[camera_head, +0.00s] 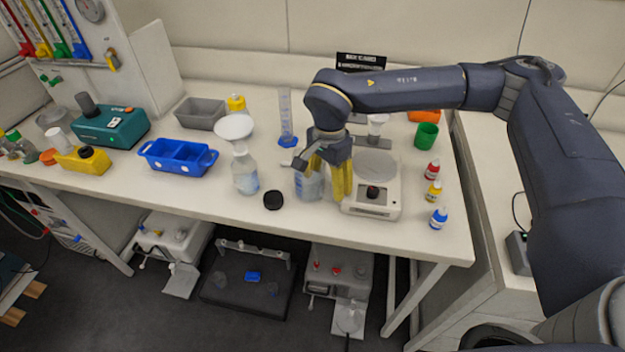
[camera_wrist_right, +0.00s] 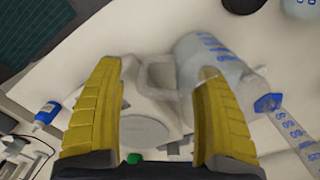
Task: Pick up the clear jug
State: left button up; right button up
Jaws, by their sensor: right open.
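The clear jug (camera_head: 309,187), with blue markings, stands on the bench left of the white balance, partly hidden by my right gripper in the head view. In the right wrist view the jug (camera_wrist_right: 213,62) lies behind the right finger, and its clear handle (camera_wrist_right: 160,76) appears between the two fingers. My right gripper (camera_head: 328,180) has yellow fingers, points down at the jug's right side and is open; it also shows in the wrist view (camera_wrist_right: 157,72). I cannot tell whether a finger touches the jug. My left gripper is not in view.
The balance (camera_head: 372,208) stands close right of the gripper. A black cap (camera_head: 272,201) and a bottle with a funnel (camera_head: 244,176) are to the left. A graduated cylinder (camera_head: 286,115) stands behind. Small dropper bottles (camera_head: 433,192) line the right side. The bench front edge is near.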

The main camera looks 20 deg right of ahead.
grip_shut()
dwell(0.5)
